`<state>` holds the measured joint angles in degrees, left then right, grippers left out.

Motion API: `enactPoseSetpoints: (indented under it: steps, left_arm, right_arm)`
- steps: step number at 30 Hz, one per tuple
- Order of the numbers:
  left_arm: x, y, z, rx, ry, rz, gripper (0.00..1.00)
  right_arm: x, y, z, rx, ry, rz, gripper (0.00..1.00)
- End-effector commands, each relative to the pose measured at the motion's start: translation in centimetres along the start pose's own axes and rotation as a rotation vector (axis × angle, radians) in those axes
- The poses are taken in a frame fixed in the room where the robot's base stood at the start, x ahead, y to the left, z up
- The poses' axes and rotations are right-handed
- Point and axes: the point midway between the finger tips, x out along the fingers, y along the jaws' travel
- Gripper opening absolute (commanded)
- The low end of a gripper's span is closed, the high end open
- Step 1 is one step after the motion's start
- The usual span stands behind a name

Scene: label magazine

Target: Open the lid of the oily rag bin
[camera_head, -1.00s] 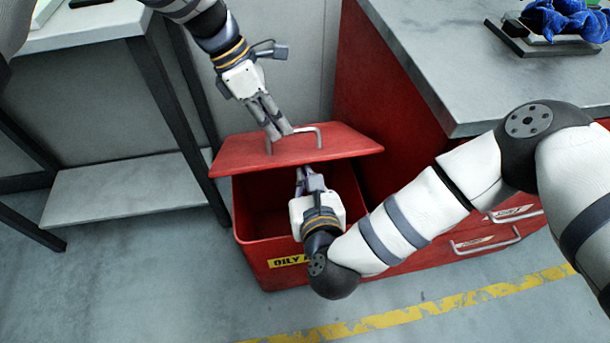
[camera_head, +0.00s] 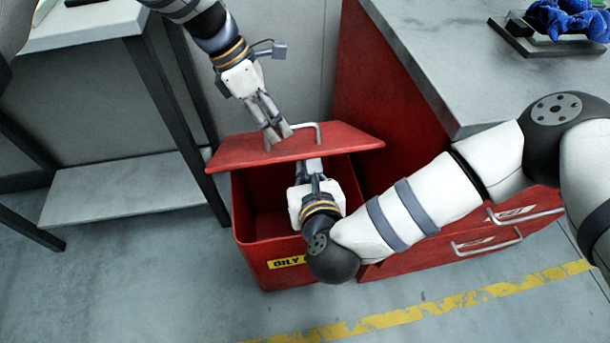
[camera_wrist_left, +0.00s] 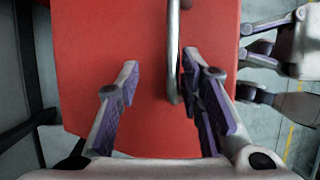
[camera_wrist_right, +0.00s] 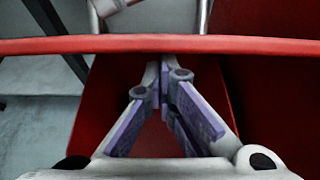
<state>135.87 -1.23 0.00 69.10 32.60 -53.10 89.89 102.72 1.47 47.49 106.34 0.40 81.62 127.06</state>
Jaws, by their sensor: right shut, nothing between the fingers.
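The red oily rag bin (camera_head: 258,225) stands on the floor with a yellow label on its front. Its red lid (camera_head: 235,152) is tilted up, with a dark gap into the bin below its front edge. A metal handle (camera_head: 318,134) is on top of the lid. My left gripper (camera_head: 274,140) is above the lid at the handle; in the left wrist view its fingers are apart, with the handle (camera_wrist_left: 173,60) near the right finger. My right gripper (camera_wrist_right: 164,72) is shut and empty at the bin opening, under the lid's front edge; the lid hides its tips in the head view.
A red drawer cabinet (camera_head: 375,110) with a grey top stands close on the bin's right. A table (camera_head: 125,185) with dark legs and a low shelf is on the left. The floor in front is clear, with a yellow line (camera_head: 420,312).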

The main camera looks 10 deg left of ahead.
Motion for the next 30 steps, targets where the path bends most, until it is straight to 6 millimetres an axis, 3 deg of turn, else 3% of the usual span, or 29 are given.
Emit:
enactPoseSetpoints:
  steps: [8, 18, 21, 26, 30]
  left_arm:
    - [-0.8, 0.1, -0.5, -0.001, 0.011, 0.004, 0.30]
    - [-9.4, 0.1, 0.0, 0.000, 0.004, 0.006, 0.30]
    - [-11.0, 0.1, 0.1, 0.000, 0.003, 0.004, 0.30]
    - [-11.6, 0.6, 0.6, -0.012, -0.039, 0.022, 0.30]
    - [-10.2, 4.2, 4.1, -0.126, -0.295, 0.166, 0.30]
  right_arm:
    - [0.0, 0.0, 0.5, 0.001, -0.012, -0.002, 0.00]
    - [0.0, 0.0, 0.3, 0.000, -0.006, -0.001, 0.00]
    - [0.0, 0.0, 0.3, 0.000, -0.005, -0.001, 0.00]
    - [-0.1, 0.0, 0.3, 0.000, -0.004, 0.000, 0.00]
    - [-0.1, 0.0, 0.2, 0.000, -0.004, 0.000, 0.00]
